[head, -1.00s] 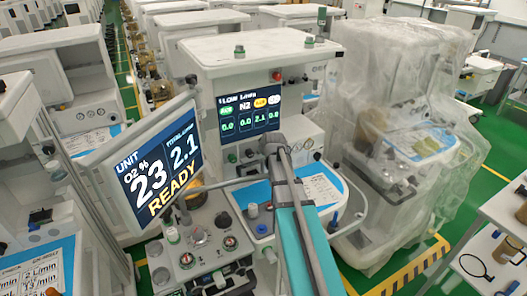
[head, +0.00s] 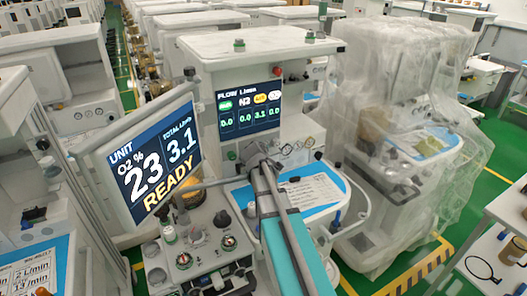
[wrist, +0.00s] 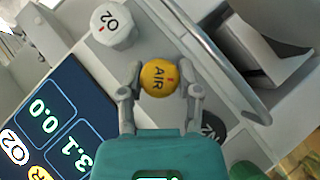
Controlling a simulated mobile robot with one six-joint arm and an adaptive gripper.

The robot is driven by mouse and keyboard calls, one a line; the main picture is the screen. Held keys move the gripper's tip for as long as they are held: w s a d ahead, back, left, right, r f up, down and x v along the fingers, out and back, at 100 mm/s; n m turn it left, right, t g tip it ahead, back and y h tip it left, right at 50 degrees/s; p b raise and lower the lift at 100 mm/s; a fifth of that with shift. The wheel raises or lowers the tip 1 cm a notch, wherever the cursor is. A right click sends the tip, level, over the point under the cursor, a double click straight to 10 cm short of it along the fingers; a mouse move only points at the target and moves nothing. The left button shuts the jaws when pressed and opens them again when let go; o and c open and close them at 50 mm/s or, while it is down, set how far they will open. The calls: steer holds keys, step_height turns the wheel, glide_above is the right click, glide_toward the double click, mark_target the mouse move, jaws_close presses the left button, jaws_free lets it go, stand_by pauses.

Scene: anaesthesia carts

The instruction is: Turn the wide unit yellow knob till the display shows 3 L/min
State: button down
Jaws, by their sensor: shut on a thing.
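The yellow AIR knob (wrist: 159,77) shows in the wrist view with a red mark on its face. My gripper (wrist: 159,72) is shut on it, one finger on each side. In the head view my gripper (head: 257,158) is at the front of the wide unit (head: 255,48), below its flow display, and hides the knob. The flow display (head: 249,106) reads 3.1 under the yellow label and 0.0 in the other columns. The tilted screen (head: 155,160) reads O2 23 %, total 3.1 and READY. The wrist view also shows 3.1 on the display (wrist: 70,115).
In the wrist view, a white O2 knob (wrist: 113,25) and a dark N2 knob (wrist: 212,128) flank the yellow one. A metal rail (wrist: 215,60) runs close by. A plastic-covered machine (head: 400,130) stands to the right, with green floor (head: 480,190) beyond.

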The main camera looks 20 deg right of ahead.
steer(key=shift+s, duration=0.1)
stand_by(0.4)
steer(key=c, duration=0.6)
jaws_free()
steer(key=shift+d+r+y+p, duration=0.1)
steer(key=shift+y+p, duration=0.3)
steer(key=shift+p, duration=0.2)
